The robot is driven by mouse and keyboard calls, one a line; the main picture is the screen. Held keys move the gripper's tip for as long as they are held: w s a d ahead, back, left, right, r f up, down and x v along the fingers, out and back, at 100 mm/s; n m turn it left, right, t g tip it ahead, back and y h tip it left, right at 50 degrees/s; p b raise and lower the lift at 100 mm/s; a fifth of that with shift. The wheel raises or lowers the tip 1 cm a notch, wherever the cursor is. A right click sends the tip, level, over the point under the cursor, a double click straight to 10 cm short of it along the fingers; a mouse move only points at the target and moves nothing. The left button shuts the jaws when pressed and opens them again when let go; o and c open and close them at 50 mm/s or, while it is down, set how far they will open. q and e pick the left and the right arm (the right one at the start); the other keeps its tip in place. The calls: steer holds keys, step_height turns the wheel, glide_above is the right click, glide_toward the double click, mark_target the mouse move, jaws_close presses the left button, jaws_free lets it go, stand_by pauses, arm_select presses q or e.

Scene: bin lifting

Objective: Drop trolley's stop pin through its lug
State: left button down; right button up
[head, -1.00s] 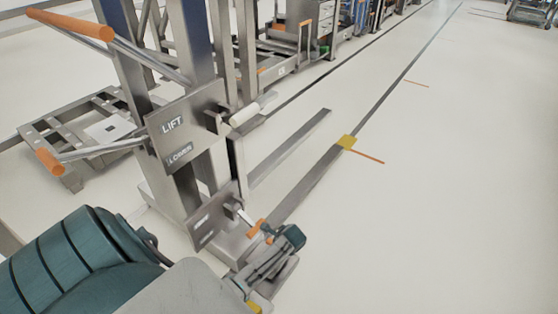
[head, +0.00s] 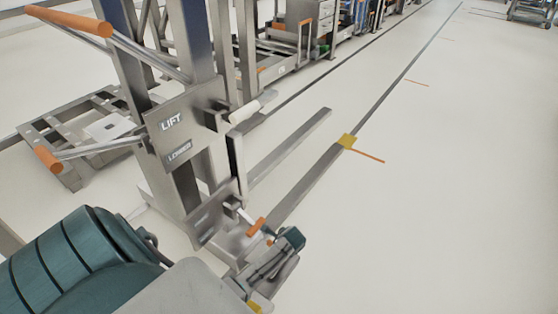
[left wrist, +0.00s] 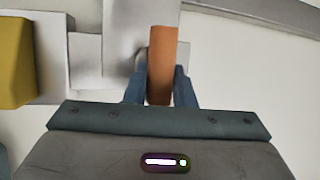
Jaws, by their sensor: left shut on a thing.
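The grey metal trolley (head: 185,170) stands at the left centre, with a mast and plates marked LIFT and LOWER. The stop pin's orange grip (head: 257,227) is low on its near right side, beside a small lower plate (head: 208,213). My left gripper (head: 268,244) is at this grip. In the left wrist view the orange grip (left wrist: 161,75) stands between my two blue fingers, which are shut on it. Grey metal parts (left wrist: 130,35) lie behind it. The pin's shank and the lug's hole are hidden, so I cannot tell how they line up. My right gripper is out of view.
Two orange-ended handles (head: 68,20) reach out from the trolley at the left. Its long fork legs (head: 310,185) run away along the floor, with a yellow block (head: 347,141) on the right one. The floor at the right is clear.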

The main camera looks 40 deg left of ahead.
arm_select(q)
steer(key=shift+f, duration=0.8)
stand_by(0.5)
steer(key=shift+f+b, duration=1)
steer(key=shift+f, duration=0.35)
stand_by(0.4)
steer(key=c, duration=1.1)
jaws_free()
steer(key=shift+r, duration=0.15)
steer(key=shift+r+p, duration=1.65)
steer(key=shift+p, duration=0.65)
